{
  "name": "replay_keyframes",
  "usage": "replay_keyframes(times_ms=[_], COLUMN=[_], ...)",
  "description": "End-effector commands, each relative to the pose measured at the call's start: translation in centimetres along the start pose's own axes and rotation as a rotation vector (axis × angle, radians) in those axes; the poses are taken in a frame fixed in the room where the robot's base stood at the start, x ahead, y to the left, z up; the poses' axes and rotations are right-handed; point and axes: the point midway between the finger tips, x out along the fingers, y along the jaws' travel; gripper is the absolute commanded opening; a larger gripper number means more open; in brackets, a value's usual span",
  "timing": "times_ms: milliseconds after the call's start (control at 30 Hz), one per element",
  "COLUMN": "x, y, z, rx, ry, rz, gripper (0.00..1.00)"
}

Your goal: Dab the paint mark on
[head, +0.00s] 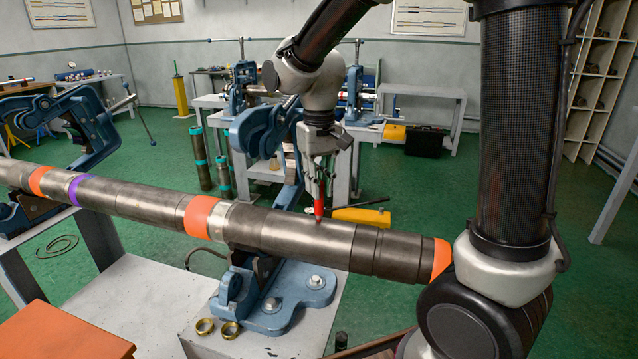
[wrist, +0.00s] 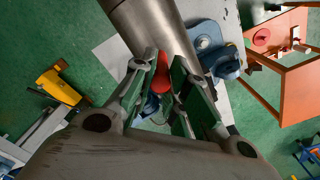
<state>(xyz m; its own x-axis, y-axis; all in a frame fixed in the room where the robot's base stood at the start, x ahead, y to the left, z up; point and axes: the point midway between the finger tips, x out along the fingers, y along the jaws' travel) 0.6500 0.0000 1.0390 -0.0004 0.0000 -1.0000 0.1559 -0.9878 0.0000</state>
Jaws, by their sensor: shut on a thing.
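A long grey steel pipe (head: 290,234) with orange, purple and silver bands lies across the blue vise bases. My gripper (head: 319,180) is above the pipe's right part, pointing down, shut on a red paint marker (head: 318,205). The marker's lower end is at or just above the top of the pipe; I cannot tell if it touches. In the wrist view the red marker (wrist: 161,75) sits between the fingers, with the pipe (wrist: 150,25) just beyond it. No paint mark shows clearly on the pipe near the marker; the spot under it is hidden.
A blue vise base (head: 275,295) is under the pipe on a grey bench. Two brass rings (head: 217,327) lie on its front part. An open blue vise (head: 80,125) stands at the left. An orange surface (head: 65,330) is at the front left.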

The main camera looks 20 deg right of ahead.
Motion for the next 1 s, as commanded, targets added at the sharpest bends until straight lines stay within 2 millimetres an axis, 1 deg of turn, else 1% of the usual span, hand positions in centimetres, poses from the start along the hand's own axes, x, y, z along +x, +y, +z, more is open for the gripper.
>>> replay_keyframes(times_ms=[233, 333, 1000], x=[0.0, -0.3, -6.2], y=[0.1, 0.1, 0.1], z=[0.1, 0.0, 0.0], rx=[0.000, 0.000, 0.000], ry=[0.000, 0.002, 0.002], rz=[0.000, 0.000, 0.000], gripper=[0.00, 0.00, 0.00])
